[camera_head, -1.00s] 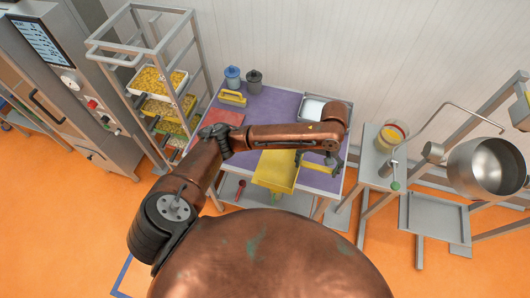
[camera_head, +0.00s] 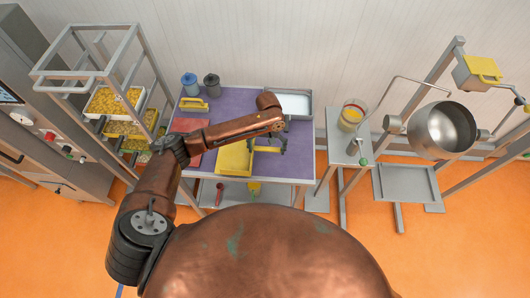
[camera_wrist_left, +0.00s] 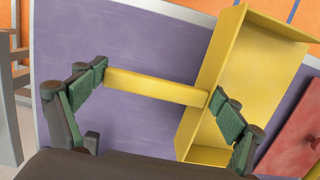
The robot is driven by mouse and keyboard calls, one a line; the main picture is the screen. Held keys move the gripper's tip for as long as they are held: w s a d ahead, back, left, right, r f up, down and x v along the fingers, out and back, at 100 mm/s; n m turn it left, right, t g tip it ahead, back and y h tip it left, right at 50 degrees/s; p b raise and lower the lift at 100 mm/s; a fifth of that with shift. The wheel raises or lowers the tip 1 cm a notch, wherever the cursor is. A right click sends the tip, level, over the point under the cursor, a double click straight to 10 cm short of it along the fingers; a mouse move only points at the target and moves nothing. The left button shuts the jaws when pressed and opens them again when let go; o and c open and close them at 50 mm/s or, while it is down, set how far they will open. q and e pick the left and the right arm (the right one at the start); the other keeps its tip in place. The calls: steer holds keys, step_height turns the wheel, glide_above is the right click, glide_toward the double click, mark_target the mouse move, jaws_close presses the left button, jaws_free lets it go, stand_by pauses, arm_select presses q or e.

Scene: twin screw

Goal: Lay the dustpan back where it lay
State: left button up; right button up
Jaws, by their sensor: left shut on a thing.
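The yellow dustpan (camera_head: 234,160) is a shallow open scoop with a straight bar handle. In the head view it is over the front middle of the purple-topped table (camera_head: 300,150). My left gripper (camera_head: 268,145) is at the handle, to the right of the scoop. In the left wrist view the handle (camera_wrist_left: 150,87) spans between the two green-padded fingers of my left gripper (camera_wrist_left: 160,88), and the scoop (camera_wrist_left: 245,75) is at the right. I cannot tell whether the dustpan touches the tabletop. My right gripper is not in view.
A red flat piece (camera_head: 188,153) lies left of the dustpan, partly behind my arm. A white-filled tray (camera_head: 296,104), a yellow handled item (camera_head: 194,104), a blue jar (camera_head: 190,84) and a dark jar (camera_head: 212,84) stand at the back. The table's right part is clear.

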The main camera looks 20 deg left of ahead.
arm_select(q)
steer(key=shift+w+a+f, duration=0.15)
steer(key=shift+a+f, duration=0.1)
steer(key=shift+f, duration=0.05)
steer(key=shift+a+f, duration=0.1)
steer(key=shift+f, duration=1.6)
steer(key=o, duration=0.9)
steer(key=shift+f, duration=0.1)
steer(key=r, duration=0.4)
steer(key=w+r, duration=0.1)
steer(key=r, duration=0.7)
steer(key=shift+w+a+r+b, duration=0.15)
steer(key=shift+w+b, duration=0.1)
steer(key=shift+b, duration=0.15)
